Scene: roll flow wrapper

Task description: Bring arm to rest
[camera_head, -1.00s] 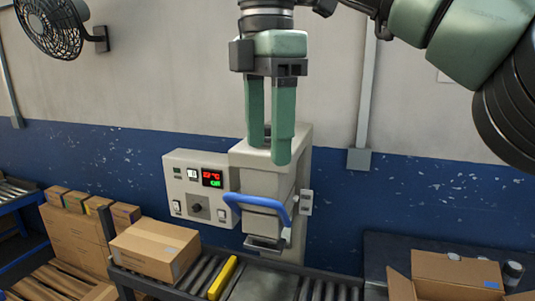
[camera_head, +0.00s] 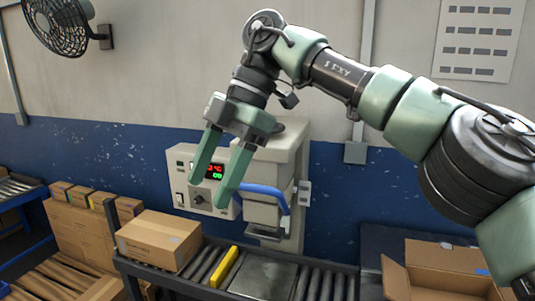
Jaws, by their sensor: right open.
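My right gripper (camera_head: 210,197) is open and empty. Its arm comes in from the right, and its two green fingers point down and a little left. In the picture the fingers overlap the control panel (camera_head: 181,160) of the grey wrapper machine (camera_head: 283,165). I cannot tell how far in front of the panel they are. The panel has a lit red and green display, partly hidden by a finger. The blue handle (camera_head: 270,195) on the machine is just right of the fingers and is partly covered. My left gripper is not in view.
A closed carton (camera_head: 158,240) sits on the roller conveyor (camera_head: 320,284), left of a yellow bar (camera_head: 224,268). An open box (camera_head: 440,270) is at the lower right. Several cartons (camera_head: 75,225) stand at the left. A fan (camera_head: 60,25) hangs on the wall.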

